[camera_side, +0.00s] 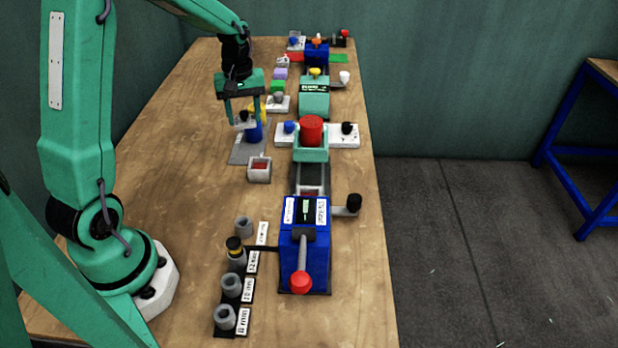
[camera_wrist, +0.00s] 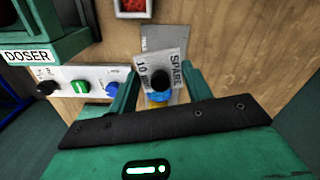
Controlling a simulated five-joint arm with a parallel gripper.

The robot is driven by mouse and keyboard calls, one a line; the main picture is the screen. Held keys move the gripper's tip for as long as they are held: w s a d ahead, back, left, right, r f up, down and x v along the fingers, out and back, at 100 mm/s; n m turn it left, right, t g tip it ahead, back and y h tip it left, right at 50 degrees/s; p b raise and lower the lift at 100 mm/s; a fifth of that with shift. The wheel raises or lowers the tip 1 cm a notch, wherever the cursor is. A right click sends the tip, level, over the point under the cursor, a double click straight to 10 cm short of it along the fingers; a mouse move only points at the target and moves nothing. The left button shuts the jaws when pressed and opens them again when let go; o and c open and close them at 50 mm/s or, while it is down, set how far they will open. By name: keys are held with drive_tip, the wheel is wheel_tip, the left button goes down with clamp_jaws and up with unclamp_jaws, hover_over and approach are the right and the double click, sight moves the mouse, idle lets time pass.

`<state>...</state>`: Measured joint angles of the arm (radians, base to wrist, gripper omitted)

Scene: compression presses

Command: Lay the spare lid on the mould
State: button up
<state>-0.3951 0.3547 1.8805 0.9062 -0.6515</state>
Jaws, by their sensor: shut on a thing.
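The spare lid (camera_wrist: 174,66) is a pale plate with a black knob and the marking "SPARE 10" in the wrist view. My gripper (camera_wrist: 160,84) is shut on it by the knob. In the side view my gripper (camera_side: 244,116) holds the lid, partly hidden by the fingers, above the grey mat (camera_side: 240,153). A mould (camera_side: 259,170), a small grey open box with red filling, stands on the bare table nearer the side camera. It also shows cut off at the top of the wrist view (camera_wrist: 132,14). The lid and this mould are apart.
A blue and yellow object (camera_side: 255,132) stands close behind the lid. The teal doser (camera_side: 311,150) with a red hopper and white control panel (camera_wrist: 62,80) is beside the mould. A blue press (camera_side: 304,245) and several grey cups (camera_side: 231,287) are nearer. The table left of the mould is clear.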

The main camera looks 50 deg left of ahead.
sight(244, 112)
wheel_tip(244, 112, up, 9)
drive_tip(key=shift+f, duration=0.1)
drive_tip(key=s+d+m, duration=0.2)
drive_tip(key=d, duration=2.3)
drive_tip(key=shift+s+d+f, duration=0.1)
drive_tip(key=shift+d+f, duration=0.05)
drive_tip(key=shift+f, duration=0.75)
drive_tip(key=shift+s+d+f, duration=0.1)
drive_tip(key=shift+d+f, duration=0.05)
drive_tip(key=shift+f, duration=0.75)
drive_tip(key=shift+d+f, duration=0.15)
drive_tip(key=shift+f, duration=0.75)
drive_tip(key=shift+f+m, duration=0.1)
drive_tip(key=shift+m, duration=0.2)
drive_tip(key=shift+f, duration=2.8)
drive_tip(key=shift+f, duration=0.75)
